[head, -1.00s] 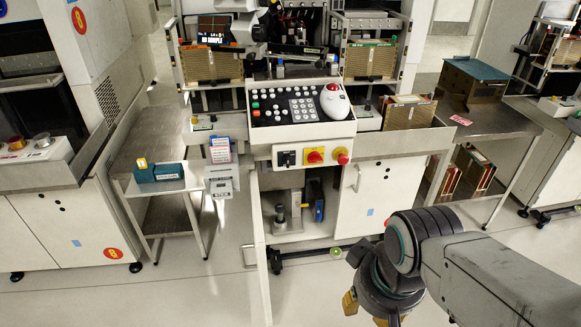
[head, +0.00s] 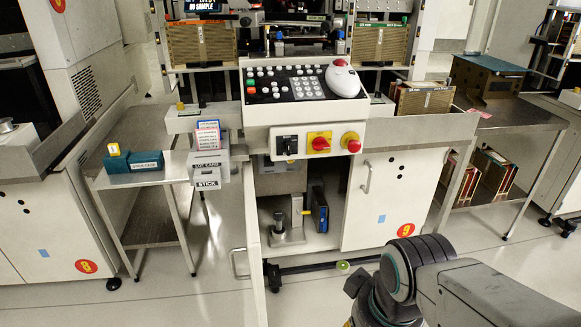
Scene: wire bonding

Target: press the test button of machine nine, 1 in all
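Machine nine stands ahead in the head view, with a red round 9 label (head: 406,230) on its white cabinet door. Its sloping control panel (head: 300,112) carries several small white and coloured buttons, a keypad (head: 307,88) and a white trackball unit (head: 342,79) with a red ball. The front strip below has a black switch, a red-and-yellow rotary switch (head: 319,142) and a red mushroom button (head: 351,141). No test button label is readable. My gripper (head: 370,306) is low at the right, below and apart from the panel; its fingertips are mostly cut off by the bottom edge.
A side table (head: 150,180) with teal boxes (head: 147,162) stands left, near a neighbouring machine. Card holders (head: 208,165) hang beside the panel. A right-hand steel table (head: 510,115) bears a brown box (head: 486,78). Open floor (head: 180,300) lies in front.

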